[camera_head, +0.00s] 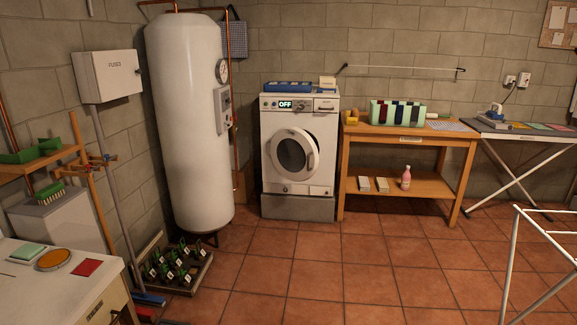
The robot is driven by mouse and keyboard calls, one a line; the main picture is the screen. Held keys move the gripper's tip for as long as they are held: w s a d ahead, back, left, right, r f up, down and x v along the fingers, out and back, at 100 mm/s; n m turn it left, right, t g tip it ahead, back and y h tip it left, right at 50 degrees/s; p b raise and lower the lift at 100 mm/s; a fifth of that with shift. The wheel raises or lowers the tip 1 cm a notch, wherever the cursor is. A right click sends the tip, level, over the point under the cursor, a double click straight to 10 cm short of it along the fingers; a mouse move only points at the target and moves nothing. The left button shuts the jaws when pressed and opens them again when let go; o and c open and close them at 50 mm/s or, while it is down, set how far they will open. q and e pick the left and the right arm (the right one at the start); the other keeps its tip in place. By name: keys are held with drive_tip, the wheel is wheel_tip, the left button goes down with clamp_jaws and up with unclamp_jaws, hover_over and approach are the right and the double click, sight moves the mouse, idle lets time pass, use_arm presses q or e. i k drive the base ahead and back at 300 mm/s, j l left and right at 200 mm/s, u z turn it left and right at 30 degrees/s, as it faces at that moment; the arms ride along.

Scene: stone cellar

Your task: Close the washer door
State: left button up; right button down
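The white washer (325,130) stands on a grey plinth against the back wall, between the boiler and the wooden bench. Its round door (273,150) has a white ring and a dark glass porthole. The door's ring shows some thickness at its right side and seems to stand out from the front panel. A small display on the washer reads OFF. Neither of my grippers is in view.
A tall white boiler (185,120) stands left of the washer, with a tray of green-and-black items (203,272) on the floor before it. A wooden bench (412,139) is at the right. A white rack (511,260) stands front right. The tiled floor before the washer (320,270) is clear.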

sight(293, 153)
drive_tip(key=i+z, duration=0.15)
drive_tip(key=i, duration=1.8)
